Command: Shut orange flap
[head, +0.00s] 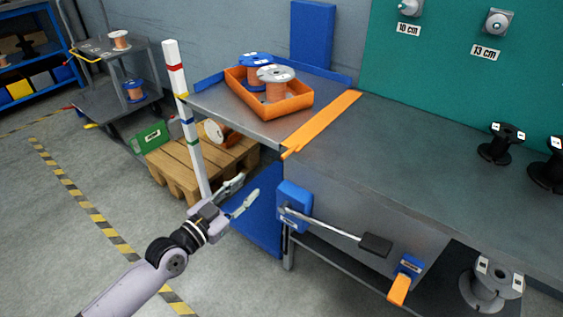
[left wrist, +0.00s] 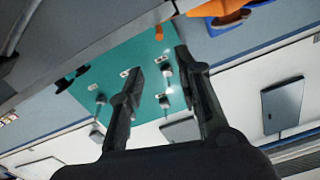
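An orange strip (head: 322,122), which looks like the orange flap, lies diagonally across the grey bench top (head: 400,140). Its near end juts slightly past the front edge. It appears to lie flat, but I cannot tell whether it counts as open or shut. A small orange piece (left wrist: 159,33) shows in the left wrist view, perhaps the end of this strip. My left gripper (head: 246,189) is open and empty, in front of the bench and left of the strip's near end. Its two spread fingers also show in the left wrist view (left wrist: 160,62). My right gripper is out of view.
An orange tray (head: 240,88) with spools sits on the bench's left part. A striped white post (head: 186,120) stands beside my left gripper. A blue panel (head: 255,220) hangs below the bench. A lever with a black pad (head: 375,245) projects from the bench front.

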